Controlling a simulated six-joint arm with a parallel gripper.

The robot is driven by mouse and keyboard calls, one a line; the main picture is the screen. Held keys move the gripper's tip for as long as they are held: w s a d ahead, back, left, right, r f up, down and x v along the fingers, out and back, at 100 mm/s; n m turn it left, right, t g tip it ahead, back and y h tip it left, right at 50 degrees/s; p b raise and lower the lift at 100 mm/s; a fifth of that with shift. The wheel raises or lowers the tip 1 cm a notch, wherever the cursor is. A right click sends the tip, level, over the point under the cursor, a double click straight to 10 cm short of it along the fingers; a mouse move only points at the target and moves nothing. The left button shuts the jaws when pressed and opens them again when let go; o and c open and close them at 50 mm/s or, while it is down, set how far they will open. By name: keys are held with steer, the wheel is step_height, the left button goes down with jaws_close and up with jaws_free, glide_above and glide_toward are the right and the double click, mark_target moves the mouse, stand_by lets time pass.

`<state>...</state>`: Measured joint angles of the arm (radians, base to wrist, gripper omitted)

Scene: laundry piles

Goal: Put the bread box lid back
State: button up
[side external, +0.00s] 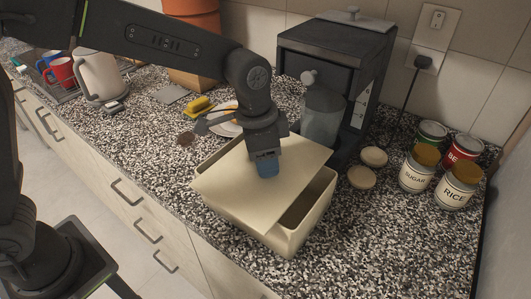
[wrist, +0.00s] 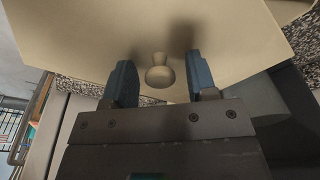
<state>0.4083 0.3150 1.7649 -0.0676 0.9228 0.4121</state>
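The cream bread box (side external: 312,212) stands on the speckled counter. Its flat cream lid (side external: 225,185) lies across the top, turned askew to the rim, so part of the opening shows at the right and a gap shows at the back left. In the wrist view the lid (wrist: 90,30) has a small round knob (wrist: 159,75). My gripper (side external: 267,167) points down over the lid; its blue fingers hide the knob in the side view. In the wrist view my gripper (wrist: 160,72) is open, a finger on either side of the knob with gaps between. The box's inside is mostly hidden.
A dark appliance (side external: 335,65) with a clear container (side external: 322,118) stands close behind the box. Two round beige pieces (side external: 374,156) (side external: 362,177) lie to its right, then several cans (side external: 417,168). A plate (side external: 226,128) and yellow sponge (side external: 198,106) lie behind left. The front-right counter is clear.

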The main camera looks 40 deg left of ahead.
step_height(320, 180, up, 13)
steer(key=s+a, duration=0.1)
steer(key=shift+s+a, duration=0.15)
stand_by(0.4)
steer(key=s+a+f+n+t, duration=0.2)
steer(key=s+a+n, duration=0.2)
steer(key=s+a, duration=0.4)
steer(key=s+a+f+n+t+y, duration=0.1)
steer(key=s+a+f+n+t, duration=0.1)
steer(key=s+a+n, duration=0.3)
steer(key=s+a+f, duration=0.1)
steer(key=s+a, duration=0.3)
steer(key=shift+f, duration=0.25)
